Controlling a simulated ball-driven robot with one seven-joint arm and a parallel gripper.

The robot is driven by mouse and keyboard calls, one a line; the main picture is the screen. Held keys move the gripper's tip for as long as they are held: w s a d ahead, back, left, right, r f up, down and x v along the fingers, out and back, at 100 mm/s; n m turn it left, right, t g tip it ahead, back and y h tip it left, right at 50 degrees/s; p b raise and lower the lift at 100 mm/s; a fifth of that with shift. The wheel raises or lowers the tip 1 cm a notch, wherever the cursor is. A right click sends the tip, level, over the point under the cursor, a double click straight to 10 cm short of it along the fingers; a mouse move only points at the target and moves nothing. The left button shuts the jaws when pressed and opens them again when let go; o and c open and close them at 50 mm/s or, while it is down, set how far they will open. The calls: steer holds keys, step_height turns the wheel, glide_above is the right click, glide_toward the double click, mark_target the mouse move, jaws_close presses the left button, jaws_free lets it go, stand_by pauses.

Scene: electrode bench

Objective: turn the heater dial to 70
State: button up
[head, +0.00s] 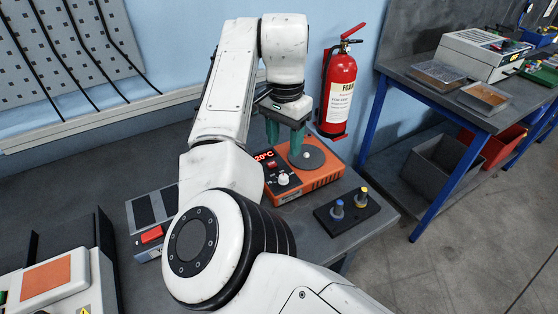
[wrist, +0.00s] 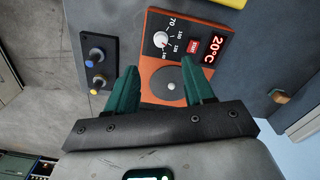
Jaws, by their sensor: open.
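The orange heater (head: 322,184) stands on the dark bench, with a round grey plate on top and a red display reading 20°C. Its white dial (head: 283,179) is on the front panel; it also shows in the wrist view (wrist: 160,40), with printed numbers around it, 70 among them. My gripper (head: 286,150) is above the heater's rear part, near the plate. Its green fingers are apart with nothing between them. In the wrist view my gripper (wrist: 162,80) has its fingers on either side of the round plate (wrist: 170,87), and the dial lies beyond the fingertips, untouched.
A black block with two knobs, blue and yellow (head: 347,208), sits right of the heater near the bench edge. A grey device with a red switch (head: 152,235) stands to the left. A fire extinguisher (head: 338,90) hangs on the wall behind.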

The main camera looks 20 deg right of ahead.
mark_target(283, 176)
step_height(283, 176, down, 11)
steer(key=shift+r+p, duration=0.15)
steer(key=shift+p, duration=0.45)
steer(key=shift+c, duration=0.2)
jaws_close()
